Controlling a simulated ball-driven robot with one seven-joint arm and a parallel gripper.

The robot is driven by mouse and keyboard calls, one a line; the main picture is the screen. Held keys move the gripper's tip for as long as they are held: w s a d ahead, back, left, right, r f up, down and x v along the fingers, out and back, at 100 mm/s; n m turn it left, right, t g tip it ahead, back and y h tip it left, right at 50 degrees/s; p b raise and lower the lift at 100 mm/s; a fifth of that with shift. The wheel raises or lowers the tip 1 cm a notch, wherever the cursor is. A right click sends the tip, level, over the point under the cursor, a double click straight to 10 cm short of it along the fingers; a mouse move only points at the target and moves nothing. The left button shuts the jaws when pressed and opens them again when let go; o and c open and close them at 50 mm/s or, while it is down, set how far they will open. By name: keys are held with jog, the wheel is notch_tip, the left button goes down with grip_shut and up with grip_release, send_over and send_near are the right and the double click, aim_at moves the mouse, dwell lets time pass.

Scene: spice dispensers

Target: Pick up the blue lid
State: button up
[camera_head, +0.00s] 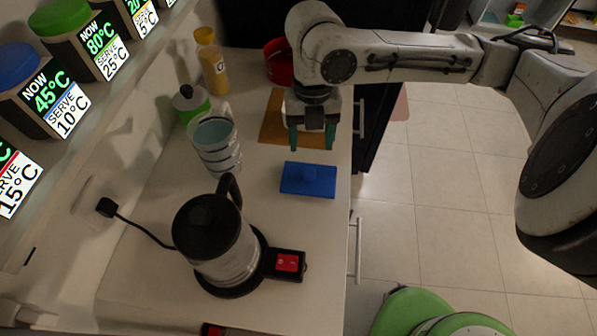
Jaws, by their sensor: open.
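The exact height of the fingertips above the counter is hard to tell.
A kettle (215,240) on its base stands in front left of the lid. A clear glass container (216,145), a green jar (190,102), a yellow bottle (212,65) and a red pot (279,62) stand behind and left. The counter drops to the tiled floor (440,170) at right.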

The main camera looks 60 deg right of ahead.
aim_at(309, 171)
jog(key=f, duration=1)
jog(key=shift+s+a+f+p, duration=0.15)
jog(key=shift+s+a+p, duration=0.05)
jog(key=shift+a+p, duration=0.2)
jog(key=shift+c, duration=0.3)
jog(key=c, duration=1.1)
